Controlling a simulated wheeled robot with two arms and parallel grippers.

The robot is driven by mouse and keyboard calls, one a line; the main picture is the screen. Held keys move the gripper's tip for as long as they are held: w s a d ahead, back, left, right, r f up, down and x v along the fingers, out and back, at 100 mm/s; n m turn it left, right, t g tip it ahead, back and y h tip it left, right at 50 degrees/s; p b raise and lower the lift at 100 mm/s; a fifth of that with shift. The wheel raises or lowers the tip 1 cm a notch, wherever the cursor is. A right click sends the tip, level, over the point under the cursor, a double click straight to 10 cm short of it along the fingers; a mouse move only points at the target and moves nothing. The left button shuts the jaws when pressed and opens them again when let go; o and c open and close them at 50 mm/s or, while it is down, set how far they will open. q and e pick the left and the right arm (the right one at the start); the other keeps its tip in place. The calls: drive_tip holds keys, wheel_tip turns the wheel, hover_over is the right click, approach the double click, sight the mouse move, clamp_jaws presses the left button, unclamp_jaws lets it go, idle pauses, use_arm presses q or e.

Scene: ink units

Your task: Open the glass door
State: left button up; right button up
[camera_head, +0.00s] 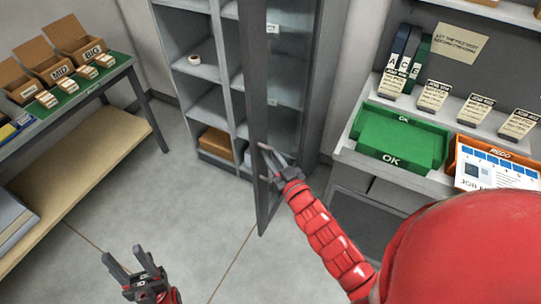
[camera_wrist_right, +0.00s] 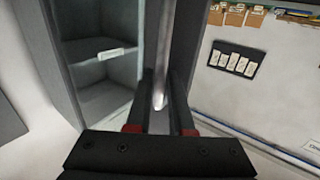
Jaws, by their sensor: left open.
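The tall glass door (camera_head: 287,90) of the grey cabinet has a dark frame and stands swung out from the cabinet. My right gripper (camera_head: 264,162) is at the free edge of the door frame, at handle height. In the right wrist view, a light metal bar, seemingly the door handle (camera_wrist_right: 161,85), runs between the two fingers of my right gripper (camera_wrist_right: 163,85). Whether the fingers press on the bar is unclear. My left gripper (camera_head: 122,254) is open and empty over the floor at the lower left, away from the door.
The cabinet's open shelves (camera_head: 205,75) hold a tape roll (camera_head: 194,59) and a brown box (camera_head: 216,144). A workbench with a green OK tray (camera_head: 402,137) and an orange REDO tray (camera_head: 494,162) stands right. A table with cardboard boxes (camera_head: 75,41) is left. The floor (camera_head: 165,190) between is clear.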

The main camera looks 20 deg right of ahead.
drive_tip(key=o, duration=0.3)
drive_tip(key=shift+d, duration=0.1)
drive_tip(key=shift+s, duration=0.1)
drive_tip(key=s+p, duration=0.3)
drive_tip(key=s, duration=0.2)
drive_tip(key=s+d+p, duration=0.1)
drive_tip(key=s+p, duration=0.3)
drive_tip(key=s, duration=0.2)
drive_tip(key=s+d+p, duration=0.1)
drive_tip(key=s+p, duration=0.2)
drive_tip(key=s, duration=0.3)
